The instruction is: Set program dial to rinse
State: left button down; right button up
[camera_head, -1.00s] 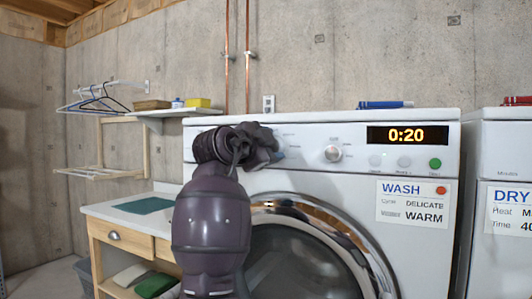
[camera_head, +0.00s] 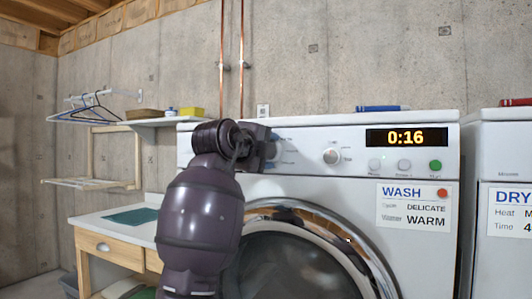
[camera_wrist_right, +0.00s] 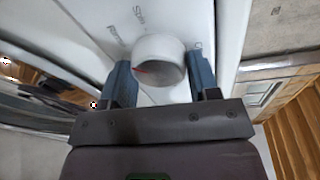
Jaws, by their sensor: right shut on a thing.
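The white washing machine (camera_head: 330,175) fills the middle of the head view. Its display (camera_head: 405,137) reads 0:16. My right gripper (camera_head: 262,146) is at the left part of its control panel and hides the dial there in the head view. In the right wrist view the round white program dial (camera_wrist_right: 160,52) sits between the two blue fingers of my right gripper (camera_wrist_right: 160,75), which are shut on its sides. A red mark shows on the dial's left side. Printed words, partly legible, surround it: "Spin" above and one like "Rinse" at upper left. My left gripper is not in view.
A second dial (camera_head: 332,156) and a row of buttons, one green (camera_head: 435,166), are on the panel to the right. A dryer (camera_head: 502,200) stands at right. A wooden counter (camera_head: 125,248) and a wall shelf (camera_head: 160,121) are at left.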

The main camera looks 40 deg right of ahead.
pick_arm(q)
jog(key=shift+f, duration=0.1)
pick_arm(e)
jog(key=shift+f, duration=0.1)
dwell(0.3)
jog(key=o, duration=0.6)
jog(key=shift+o, duration=0.2)
pick_arm(q)
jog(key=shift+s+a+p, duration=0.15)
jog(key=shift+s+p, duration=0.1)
jog(key=shift+p, duration=0.3)
pick_arm(e)
jog(key=v, duration=1)
jog(key=shift+s+a, duration=0.2)
jog(key=shift+a, duration=0.15)
